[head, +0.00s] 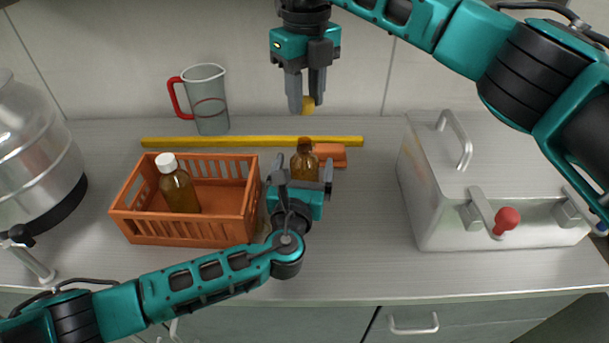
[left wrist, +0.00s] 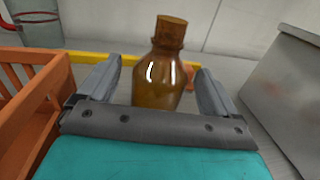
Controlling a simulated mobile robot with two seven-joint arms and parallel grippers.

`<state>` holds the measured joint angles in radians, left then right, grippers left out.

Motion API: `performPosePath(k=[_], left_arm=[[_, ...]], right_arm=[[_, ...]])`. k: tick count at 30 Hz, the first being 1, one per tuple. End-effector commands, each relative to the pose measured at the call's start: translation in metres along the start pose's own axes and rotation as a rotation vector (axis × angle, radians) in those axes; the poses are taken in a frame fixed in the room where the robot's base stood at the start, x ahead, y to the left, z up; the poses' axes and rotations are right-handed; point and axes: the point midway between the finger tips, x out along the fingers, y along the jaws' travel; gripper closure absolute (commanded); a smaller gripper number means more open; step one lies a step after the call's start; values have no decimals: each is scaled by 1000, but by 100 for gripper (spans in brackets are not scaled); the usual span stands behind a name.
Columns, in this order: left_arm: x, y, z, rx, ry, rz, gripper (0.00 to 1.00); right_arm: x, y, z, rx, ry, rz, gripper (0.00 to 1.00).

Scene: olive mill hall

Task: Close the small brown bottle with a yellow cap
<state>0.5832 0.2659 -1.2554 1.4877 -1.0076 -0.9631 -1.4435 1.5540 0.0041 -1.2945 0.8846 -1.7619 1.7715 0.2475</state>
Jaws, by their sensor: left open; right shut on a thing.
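A small brown bottle (head: 304,164) stands upright on the metal counter, right of the orange crate. In the left wrist view the bottle (left wrist: 158,75) stands between the fingers, its neck brown with no yellow cap on it. My left gripper (head: 300,178) is open, with its fingers on either side of the bottle; no clear contact shows. My right gripper (head: 306,106) is shut on a yellow cap (head: 308,104) and holds it in the air above the bottle. Part of the cap is hidden by the fingers. The bottle's lower part is hidden by my left gripper in the head view.
An orange crate (head: 187,239) holds a larger brown bottle with a white cap (head: 180,188). A yellow bar (head: 240,142) and an orange block (head: 331,153) lie behind the small bottle. A measuring jug (head: 209,100) stands at the back; a metal box (head: 440,190) stands right.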

Motion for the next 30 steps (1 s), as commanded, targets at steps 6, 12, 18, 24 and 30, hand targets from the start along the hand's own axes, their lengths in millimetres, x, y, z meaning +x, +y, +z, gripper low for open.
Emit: performPosePath(k=[6,12,18,24,30], left_arm=[[11,0,0,0,0,1,8],[11,0,0,0,1,0,8],[11,0,0,0,1,0,21],[10,0,0,0,1,0,40],[10,0,0,0,1,1,59]], right_arm=[[0,0,0,0,0,0,94],[0,0,0,0,0,0,94],[0,0,0,0,0,0,94],[0,0,0,0,0,0,94],[0,0,0,0,0,0,94]])
